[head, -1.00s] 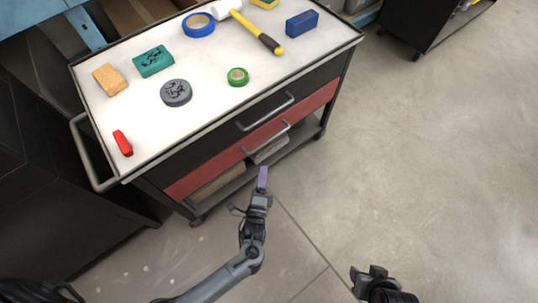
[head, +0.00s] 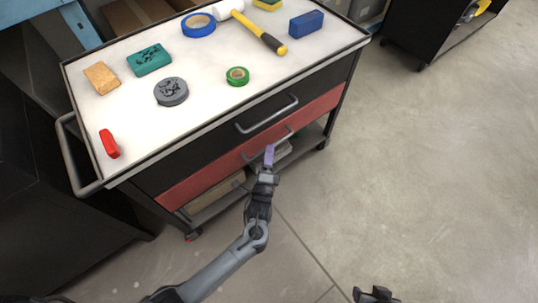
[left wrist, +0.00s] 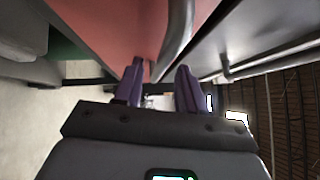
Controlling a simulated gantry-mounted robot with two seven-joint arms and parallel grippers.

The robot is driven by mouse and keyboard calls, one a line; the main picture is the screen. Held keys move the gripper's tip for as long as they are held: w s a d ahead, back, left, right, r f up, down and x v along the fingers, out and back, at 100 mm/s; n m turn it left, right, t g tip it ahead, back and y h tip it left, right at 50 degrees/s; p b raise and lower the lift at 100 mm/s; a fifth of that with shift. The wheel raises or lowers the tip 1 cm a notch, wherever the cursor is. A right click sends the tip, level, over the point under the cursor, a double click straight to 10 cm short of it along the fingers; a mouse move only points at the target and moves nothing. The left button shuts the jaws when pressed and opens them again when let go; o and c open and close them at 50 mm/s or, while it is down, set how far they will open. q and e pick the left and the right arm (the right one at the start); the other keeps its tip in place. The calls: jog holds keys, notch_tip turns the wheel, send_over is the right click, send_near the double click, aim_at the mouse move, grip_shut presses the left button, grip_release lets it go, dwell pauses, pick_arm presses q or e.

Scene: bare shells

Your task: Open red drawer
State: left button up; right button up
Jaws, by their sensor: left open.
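The red drawer (head: 205,180) is the lower drawer of a tool cart and looks shut, flush with the black drawer above it. Its grey bar handle (head: 284,137) is partly hidden by my left gripper (head: 268,156). In the left wrist view, the handle (left wrist: 178,38) runs across the red front, just ahead of and between the purple fingers of the open left gripper (left wrist: 158,88). I cannot tell whether they touch it. My right gripper (head: 375,294) shows only in part at the bottom edge, away from the cart.
The black upper drawer (head: 320,85) has its own handle (head: 267,114). The white cart top (head: 205,115) holds tape rolls, a hammer, a red object and several blocks. A side push bar (head: 68,155) sticks out at left. The floor (head: 430,170) at right is clear.

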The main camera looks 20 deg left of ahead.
pick_arm(q)
jog(key=shift+w+a, duration=0.1)
jog(key=shift+w, duration=0.3)
grip_shut()
